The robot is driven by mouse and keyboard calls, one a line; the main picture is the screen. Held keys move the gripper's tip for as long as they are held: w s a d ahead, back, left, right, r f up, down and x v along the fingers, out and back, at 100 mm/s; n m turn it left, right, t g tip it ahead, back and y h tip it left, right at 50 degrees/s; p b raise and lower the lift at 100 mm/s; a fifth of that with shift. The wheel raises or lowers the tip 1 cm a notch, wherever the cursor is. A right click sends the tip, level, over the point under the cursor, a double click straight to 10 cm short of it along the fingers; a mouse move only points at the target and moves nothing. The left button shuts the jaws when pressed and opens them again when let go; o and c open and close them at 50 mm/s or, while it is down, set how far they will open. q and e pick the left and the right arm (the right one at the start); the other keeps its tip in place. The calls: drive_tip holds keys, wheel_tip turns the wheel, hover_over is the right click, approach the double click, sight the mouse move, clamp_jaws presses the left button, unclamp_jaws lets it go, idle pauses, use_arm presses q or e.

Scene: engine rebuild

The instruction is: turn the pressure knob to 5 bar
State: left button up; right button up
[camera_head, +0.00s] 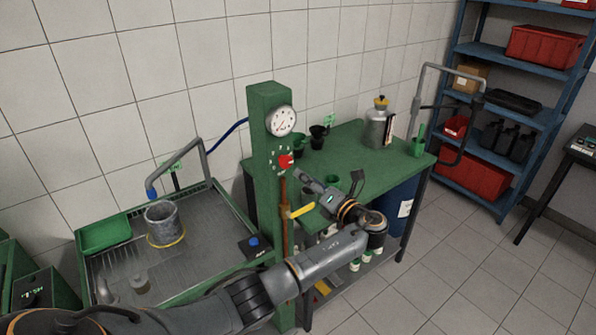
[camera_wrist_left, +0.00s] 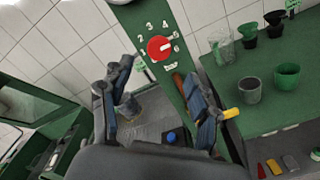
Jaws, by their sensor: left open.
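The red pressure knob (camera_head: 285,162) sits on the front of the green column (camera_head: 266,200), below a round white gauge (camera_head: 281,121). In the left wrist view the knob (camera_wrist_left: 159,48) is ringed by white numbers, and its white mark points right, towards the 5 and 6; I cannot tell exactly where it stands. My left gripper (camera_head: 304,182) is a little below and right of the knob in the head view. In the wrist view its fingers (camera_wrist_left: 161,88) are spread apart and empty, with the knob beyond them, not touched. My right gripper is not in view.
A yellow lever (camera_head: 302,210) on a copper pipe is close beside my left gripper. A green bench (camera_head: 350,150) with cups and a metal can (camera_head: 379,125) stands to the right. A wash basin (camera_head: 205,215) with a grey cylinder (camera_head: 163,222) is left.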

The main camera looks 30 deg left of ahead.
use_arm(q)
drive_tip(key=v, duration=0.2)
drive_tip(key=shift+s+d, duration=0.1)
drive_tip(key=shift+d, duration=0.1)
idle(0.3)
